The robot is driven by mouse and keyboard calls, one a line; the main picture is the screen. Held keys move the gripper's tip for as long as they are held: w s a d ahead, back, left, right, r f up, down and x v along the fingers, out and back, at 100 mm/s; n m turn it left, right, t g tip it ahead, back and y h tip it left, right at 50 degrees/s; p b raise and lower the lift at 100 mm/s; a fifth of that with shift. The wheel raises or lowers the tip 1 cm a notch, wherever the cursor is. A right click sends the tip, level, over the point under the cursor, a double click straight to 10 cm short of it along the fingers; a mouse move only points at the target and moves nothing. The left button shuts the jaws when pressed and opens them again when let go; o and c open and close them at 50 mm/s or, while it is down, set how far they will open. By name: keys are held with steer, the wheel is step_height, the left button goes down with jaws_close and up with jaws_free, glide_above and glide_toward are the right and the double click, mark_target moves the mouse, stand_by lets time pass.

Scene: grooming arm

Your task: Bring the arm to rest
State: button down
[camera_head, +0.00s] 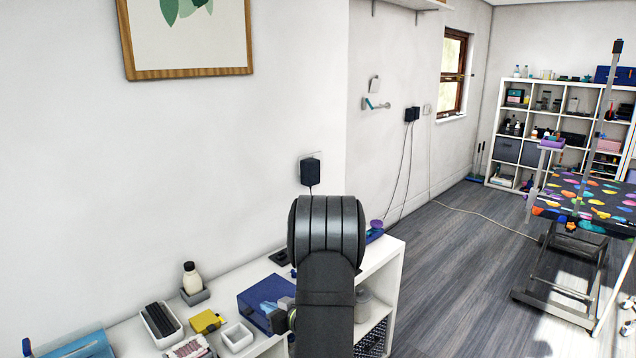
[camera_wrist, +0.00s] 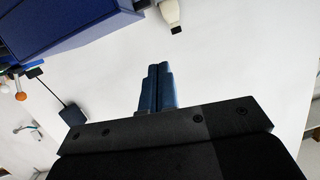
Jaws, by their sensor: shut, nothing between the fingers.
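My gripper (camera_wrist: 157,88) shows in the wrist view with its two blue fingers pressed together and nothing between them. In the head view my dark arm rises in front of the white cabinet, and the fingers are hidden there. A blue box (camera_head: 265,300) stands on the cabinet top just left of my arm. A large blue shape (camera_wrist: 70,25), probably that box, fills the upper left of the wrist view. A white bottle (camera_wrist: 170,12) with a dark cap shows near the top, apart from the fingers.
The white cabinet (camera_head: 385,262) holds a bottle (camera_head: 191,278), a yellow item (camera_head: 207,321), a small white tray (camera_head: 237,336) and a bin of dark items (camera_head: 159,322). A black wall plug (camera_head: 310,172) is behind my arm. Grey floor (camera_head: 450,270) lies open to the right, before a grooming table (camera_head: 585,200).

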mark_target(251, 309)
steer(key=w+a+f, duration=0.2)
steer(key=a+f, duration=0.1)
steer(key=w+a+f, duration=0.3)
steer(key=shift+w+a, duration=0.25)
steer(key=shift+w, duration=0.2)
steer(key=shift+m+g+y, duration=0.3)
steer(key=shift+m, duration=0.6)
steer(key=r, duration=0.1)
steer(key=w+d+r, duration=0.1)
steer(key=r, duration=0.1)
steer(key=w+d+r, duration=0.1)
steer(key=r, duration=0.1)
steer(key=shift+w+r, duration=0.1)
steer(key=s+d+r, duration=0.4)
steer(key=d+r, duration=0.2)
steer(key=d, duration=0.2)
steer(key=s+r+n+h, duration=0.2)
steer(key=s+h, duration=0.1)
steer(key=s, duration=0.4)
steer(key=shift+a, duration=0.1)
